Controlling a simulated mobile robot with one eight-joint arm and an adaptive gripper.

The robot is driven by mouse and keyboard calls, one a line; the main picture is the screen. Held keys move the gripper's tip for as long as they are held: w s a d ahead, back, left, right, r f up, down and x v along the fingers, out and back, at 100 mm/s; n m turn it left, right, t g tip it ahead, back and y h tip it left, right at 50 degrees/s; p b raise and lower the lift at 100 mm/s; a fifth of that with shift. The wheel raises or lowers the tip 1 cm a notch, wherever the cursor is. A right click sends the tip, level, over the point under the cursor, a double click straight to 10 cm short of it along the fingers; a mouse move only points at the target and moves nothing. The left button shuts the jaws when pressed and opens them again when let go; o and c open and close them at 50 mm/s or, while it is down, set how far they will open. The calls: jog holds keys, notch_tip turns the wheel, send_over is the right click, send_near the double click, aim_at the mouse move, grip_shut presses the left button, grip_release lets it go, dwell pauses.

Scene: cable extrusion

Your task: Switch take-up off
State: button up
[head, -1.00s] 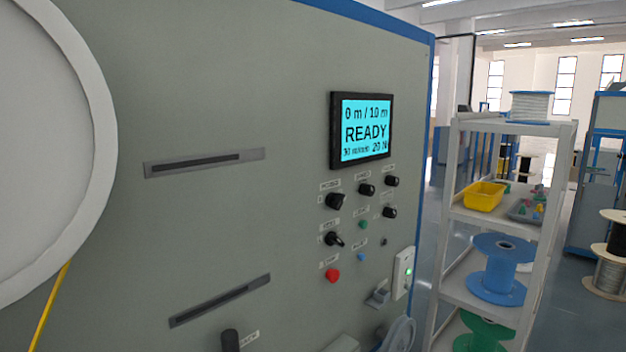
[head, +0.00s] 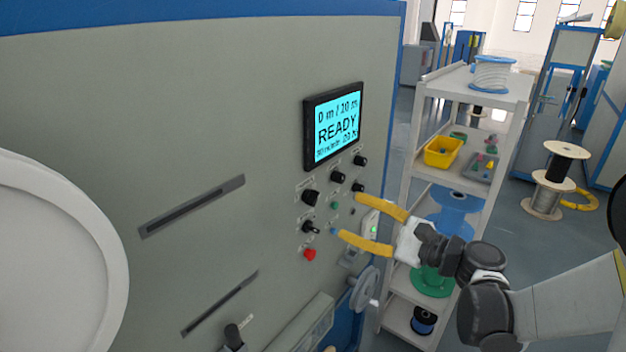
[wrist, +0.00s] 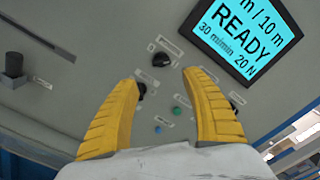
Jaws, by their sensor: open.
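The machine's grey front panel (head: 240,110) carries a cyan screen (head: 333,127) reading "0 m / 10 m READY". Below it are several black knobs, among them an upper-left knob (head: 310,197) and a lower switch with a lever (head: 310,227). Their labels are too small to read, so I cannot tell which is take-up. My gripper (head: 346,215) is open and empty, its yellow fingers pointing at the panel. In the wrist view, one black knob (wrist: 162,60) shows just beyond the fingertips; another (wrist: 142,88) is partly hidden by the left finger.
A red button (head: 310,254) sits below the lever switch; small green (wrist: 177,111) and blue (wrist: 158,129) buttons show between the fingers. A handwheel (head: 364,290) juts out low on the panel. A shelf rack (head: 474,82) with spools and bins stands right.

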aim_at(317, 200)
jog(key=x, duration=1)
jog(key=shift+w+a+r, duration=0.2)
jog(key=shift+w+a, duration=0.05)
jog(key=shift+a, duration=0.05)
jog(key=c, duration=1.2)
